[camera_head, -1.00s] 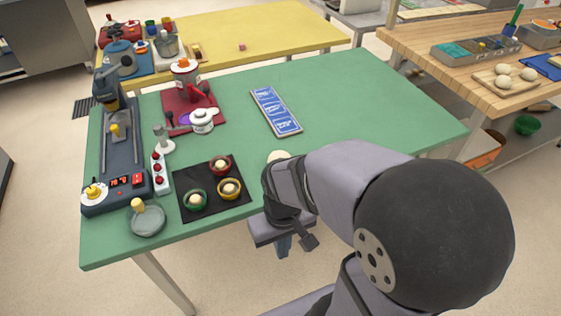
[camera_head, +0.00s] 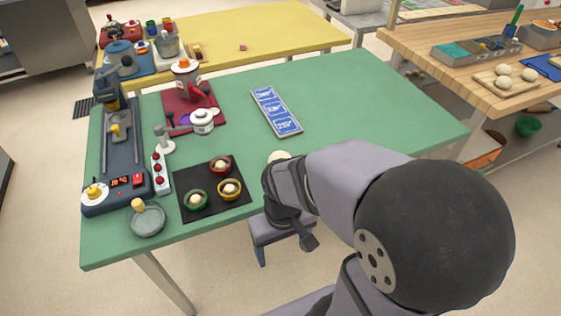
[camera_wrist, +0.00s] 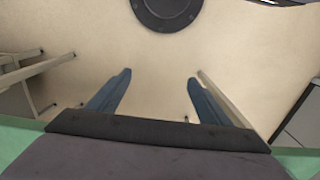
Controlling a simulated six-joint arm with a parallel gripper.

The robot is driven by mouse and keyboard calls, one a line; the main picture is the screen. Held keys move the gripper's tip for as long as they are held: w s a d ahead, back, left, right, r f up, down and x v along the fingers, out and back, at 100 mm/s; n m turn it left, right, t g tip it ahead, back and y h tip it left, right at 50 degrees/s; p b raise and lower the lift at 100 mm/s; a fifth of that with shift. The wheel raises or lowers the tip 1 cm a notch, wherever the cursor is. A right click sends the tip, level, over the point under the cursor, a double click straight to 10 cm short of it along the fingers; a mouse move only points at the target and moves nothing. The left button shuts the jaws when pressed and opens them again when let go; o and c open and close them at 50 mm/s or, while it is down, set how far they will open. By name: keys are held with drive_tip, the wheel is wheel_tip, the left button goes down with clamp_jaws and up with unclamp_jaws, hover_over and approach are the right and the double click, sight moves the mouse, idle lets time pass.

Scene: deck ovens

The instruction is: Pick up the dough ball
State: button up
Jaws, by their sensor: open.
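Several pale dough balls show in the head view. One sits in each of three small bowls: the red bowl (camera_head: 220,166), the yellow bowl (camera_head: 230,190) and the green bowl (camera_head: 195,200). Several more dough balls (camera_head: 503,69) lie on a wooden board at the right. A pale round thing (camera_head: 279,156) shows on the green table behind my arm, mostly hidden; I cannot tell what it is. My gripper (camera_wrist: 158,77) is open and empty, with its two blue fingers apart. It hangs off the table's near edge, and the wrist view shows bare floor beyond it.
The bowls stand on a black mat (camera_head: 209,209) on the green table (camera_head: 345,95). A mortar (camera_head: 147,221), a blue-grey machine (camera_head: 122,180) and a red tray (camera_head: 178,100) are at the left. A blue-labelled panel (camera_head: 275,110) lies mid-table. The table's right part is clear.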

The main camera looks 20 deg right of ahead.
drive_tip(key=s+d+r+n+g+h+p, duration=0.2)
drive_tip(key=s+d+n+g+h+p, duration=0.1)
drive_tip(key=d+n+h+p, duration=0.25)
drive_tip(key=w+d+r+n+t+h+p, duration=0.4)
drive_tip(key=w+d+r+n+h+p, duration=0.15)
drive_tip(key=w+n, duration=0.35)
drive_tip(key=w+a+n+t+p, duration=0.1)
drive_tip(key=w+a+n+t, duration=0.1)
drive_tip(key=w+n+t, duration=0.1)
drive_tip(key=w+a+n+t+p, duration=0.1)
drive_tip(key=w+a+n+t, duration=0.2)
drive_tip(key=w+n, duration=0.1)
drive_tip(key=w+a+f+n+t+p, duration=0.1)
drive_tip(key=w+a+n+t, duration=0.2)
drive_tip(key=n, duration=0.2)
drive_tip(key=shift+w+a+n+y, duration=0.25)
drive_tip(key=shift+y, duration=0.05)
drive_tip(key=shift+p+x, duration=1.75)
drive_tip(key=shift+x, duration=1.95)
drive_tip(key=shift+s, duration=0.1)
